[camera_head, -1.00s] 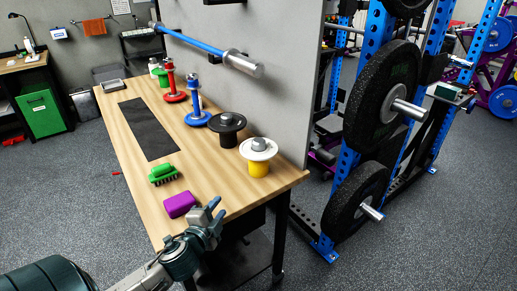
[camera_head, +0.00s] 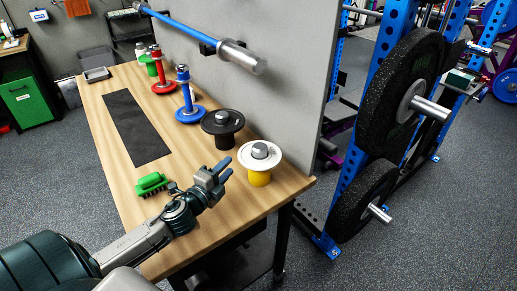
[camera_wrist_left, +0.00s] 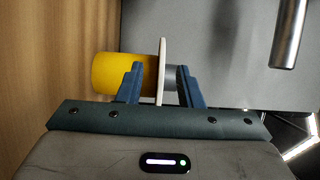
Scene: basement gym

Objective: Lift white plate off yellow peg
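The white plate (camera_head: 272,163) sits flat on the yellow peg (camera_head: 259,179) near the bench's right front corner, with a grey knob standing up through its middle. My left gripper (camera_head: 225,170) is just left of the plate, fingers pointing at its rim. In the left wrist view the plate (camera_wrist_left: 162,75) shows edge-on between the open fingertips (camera_wrist_left: 160,80), with a gap to either side. The yellow base (camera_wrist_left: 115,72) lies beyond one finger. I cannot tell how deep the rim lies between the fingers. My right gripper is not in view.
A black plate on its peg (camera_head: 222,122) stands just behind the white one, with blue (camera_head: 192,114), red (camera_head: 164,87) and green (camera_head: 153,69) ones farther back. A grey wall panel with a barbell (camera_head: 205,40) borders the bench.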

